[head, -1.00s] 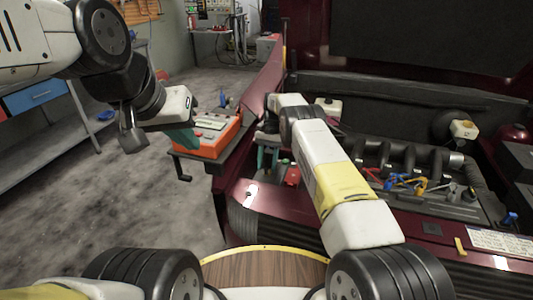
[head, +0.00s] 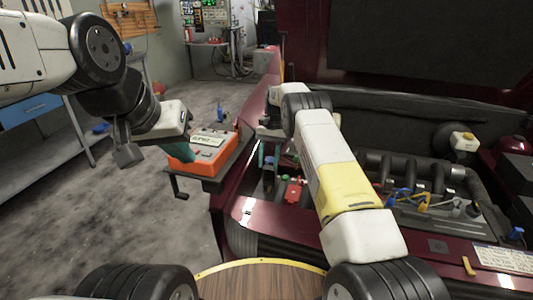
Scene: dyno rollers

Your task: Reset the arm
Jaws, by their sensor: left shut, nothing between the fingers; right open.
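My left arm comes in from the upper left. Its gripper (head: 184,152) points down at the left end of an orange box (head: 212,157) with a pale label on top. The teal fingers are shut and hold nothing; whether they touch the box I cannot tell. My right arm reaches forward over the front of the open engine bay. Its gripper (head: 262,156) has teal fingers pointing down, largely hidden by the arm and small in view; it is open, close to the bay's left edge.
The orange box sits on a dark shelf (head: 232,165) beside the dark red car (head: 245,205). The engine bay holds black pipes (head: 410,170), coloured connectors and a red-topped part (head: 293,191). A grey workbench (head: 45,143) stands at the left. The floor between is open.

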